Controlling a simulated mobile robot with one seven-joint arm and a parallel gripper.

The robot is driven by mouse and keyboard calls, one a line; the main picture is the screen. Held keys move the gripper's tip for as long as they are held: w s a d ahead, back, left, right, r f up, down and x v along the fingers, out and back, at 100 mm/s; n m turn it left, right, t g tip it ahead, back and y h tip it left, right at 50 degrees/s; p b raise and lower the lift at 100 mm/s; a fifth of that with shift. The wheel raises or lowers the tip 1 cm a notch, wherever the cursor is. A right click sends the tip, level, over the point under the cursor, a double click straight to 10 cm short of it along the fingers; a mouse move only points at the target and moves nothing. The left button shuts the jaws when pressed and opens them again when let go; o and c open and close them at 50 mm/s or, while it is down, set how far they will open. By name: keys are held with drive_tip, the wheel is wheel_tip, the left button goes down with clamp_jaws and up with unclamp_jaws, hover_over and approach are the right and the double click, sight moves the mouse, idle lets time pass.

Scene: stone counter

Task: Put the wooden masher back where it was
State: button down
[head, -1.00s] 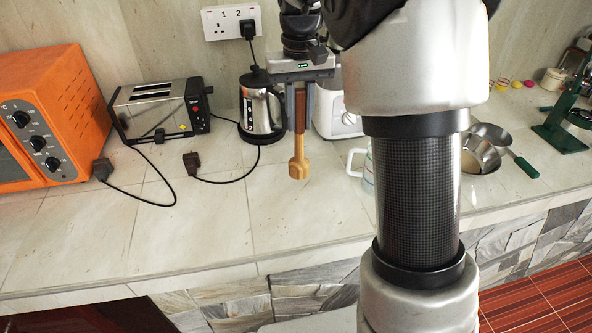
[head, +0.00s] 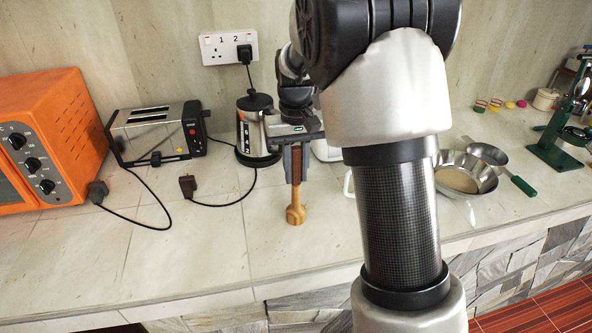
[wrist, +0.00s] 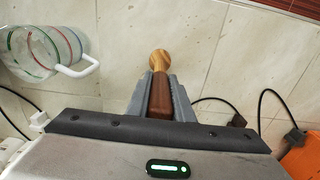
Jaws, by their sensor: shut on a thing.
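The wooden masher (head: 295,210) hangs upright from my gripper (head: 296,172), its pale wide end down and its darker brown part between the fingers. My gripper is shut on it. In the head view the lower end is close above or at the counter; I cannot tell whether it touches. In the wrist view the masher (wrist: 161,66) points away between the grey fingers (wrist: 160,98). The stone counter (head: 200,262) around it is bare.
A kettle (head: 256,128) stands behind my gripper. A toaster (head: 158,132), an orange oven (head: 45,140) and loose plugs (head: 187,187) lie to the left. A glass mug (wrist: 45,45) is near. Metal pans (head: 465,175) sit right. The front counter is clear.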

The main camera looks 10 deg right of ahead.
sight(296, 147)
drive_tip(key=c, duration=1.6)
unclamp_jaws()
drive_tip(key=shift+o, duration=0.2)
wheel_tip(296, 147, up, 12)
drive_tip(key=shift+f+p, duration=0.15)
drive_tip(key=shift+p, duration=0.7)
drive_tip(key=s+r+t, duration=0.3)
drive_tip(key=s+r, duration=0.3)
drive_tip(key=s, duration=0.6)
drive_tip(key=s+f+t, duration=0.3)
drive_tip(key=s, duration=1)
wheel_tip(296, 147, up, 6)
drive_tip(key=p, duration=0.6)
